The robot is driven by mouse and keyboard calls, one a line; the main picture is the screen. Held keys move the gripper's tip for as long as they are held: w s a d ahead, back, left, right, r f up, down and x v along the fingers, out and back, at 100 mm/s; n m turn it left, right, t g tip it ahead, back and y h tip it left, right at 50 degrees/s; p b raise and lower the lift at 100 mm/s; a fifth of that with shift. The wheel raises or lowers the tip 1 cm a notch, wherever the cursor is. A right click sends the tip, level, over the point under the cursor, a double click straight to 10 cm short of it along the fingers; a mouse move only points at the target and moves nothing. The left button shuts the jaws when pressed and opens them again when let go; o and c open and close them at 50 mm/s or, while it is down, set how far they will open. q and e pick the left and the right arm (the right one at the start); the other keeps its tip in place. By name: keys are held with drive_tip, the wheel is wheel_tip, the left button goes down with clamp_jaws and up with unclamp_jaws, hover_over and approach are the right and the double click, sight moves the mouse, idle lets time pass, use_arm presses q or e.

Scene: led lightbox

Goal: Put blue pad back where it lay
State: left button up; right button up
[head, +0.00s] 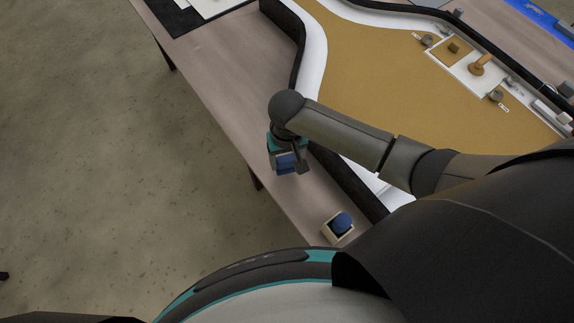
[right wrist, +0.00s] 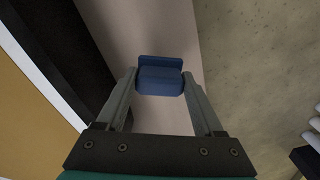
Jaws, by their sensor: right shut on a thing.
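The blue pad (right wrist: 160,82) is a small blue block with a wider flat edge at its far side. My right gripper (right wrist: 159,85) is shut on it, with one finger on each side. In the head view the pad (head: 287,163) shows below my right wrist, over the wooden table near its left edge. Part of it is hidden by the gripper. I cannot tell whether it touches the table. My left gripper is not in view.
A small pale open box (head: 330,235) with a blue rounded thing (head: 341,222) in it stands on the table (head: 215,65) nearer to me. A black-and-white-walled, tan-floored lightbox (head: 375,75) lies right of the gripper. Bare table lies beyond the gripper.

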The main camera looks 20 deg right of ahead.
sight(287, 166)
drive_tip(key=shift+f+b, duration=0.5)
drive_tip(key=shift+f, duration=1.4)
drive_tip(key=shift+f, duration=0.1)
drive_tip(key=o, duration=1.2)
wheel_tip(287, 166, up, 12)
drive_tip(key=p, duration=0.3)
